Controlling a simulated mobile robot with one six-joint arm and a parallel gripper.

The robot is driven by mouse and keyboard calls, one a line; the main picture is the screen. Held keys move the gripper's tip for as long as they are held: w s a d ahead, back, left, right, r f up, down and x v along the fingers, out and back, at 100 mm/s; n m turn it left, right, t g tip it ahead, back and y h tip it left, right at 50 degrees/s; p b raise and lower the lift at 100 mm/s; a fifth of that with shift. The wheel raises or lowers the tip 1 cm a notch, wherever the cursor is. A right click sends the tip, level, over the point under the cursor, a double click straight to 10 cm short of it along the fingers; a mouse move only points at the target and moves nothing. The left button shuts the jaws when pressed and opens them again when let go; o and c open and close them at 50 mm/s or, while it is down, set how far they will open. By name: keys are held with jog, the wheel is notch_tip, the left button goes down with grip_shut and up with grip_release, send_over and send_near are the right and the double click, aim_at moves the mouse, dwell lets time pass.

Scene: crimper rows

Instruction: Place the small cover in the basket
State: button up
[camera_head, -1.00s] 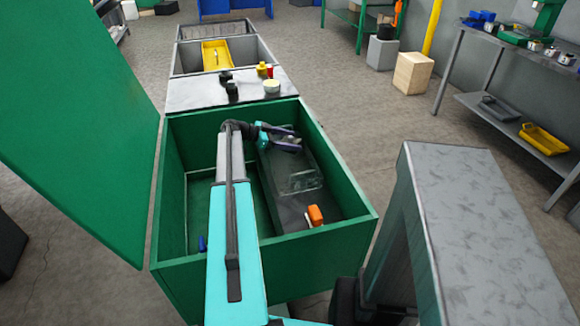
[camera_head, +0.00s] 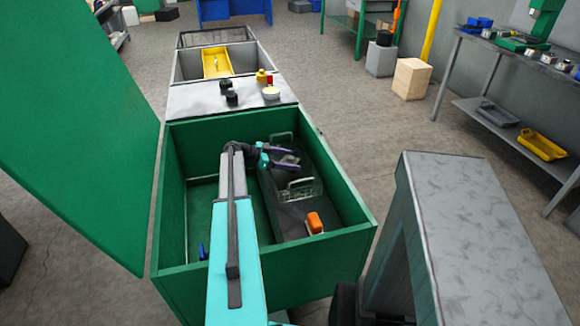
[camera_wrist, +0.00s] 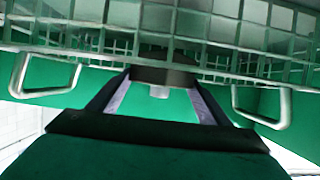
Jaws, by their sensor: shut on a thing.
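My gripper (camera_head: 293,159) is inside the open green bin (camera_head: 340,236), low over the basket (camera_head: 302,188), between its two end handles. The basket is clear, with a fine grid, and stands on a dark surface in the bin. In the wrist view, its grid wall (camera_wrist: 90,38) crosses the top, with a metal handle on either side. My two fingers are shut on a small dark round piece, which I take as the small cover (camera_wrist: 165,75). A pale stub shows beneath it. I cannot tell whether it touches the basket.
An orange block (camera_head: 314,222) lies in the bin's front right, and a small blue thing (camera_head: 202,252) at the front left. Behind the bin is a grey top (camera_head: 205,98) with dark knobs and small jars. A grey slab (camera_head: 470,220) stands to the right.

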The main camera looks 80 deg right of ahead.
jog(key=shift+f+p, duration=0.3)
jog(key=shift+f, duration=1.45)
jog(key=shift+f, duration=0.15)
jog(key=o, duration=1.3)
jog(key=b+v, duration=0.2)
jog(key=v, duration=0.9)
jog(key=shift+w+a+r+b, duration=0.2)
jog(key=shift+w+r+b, duration=0.1)
jog(key=shift+w, duration=0.15)
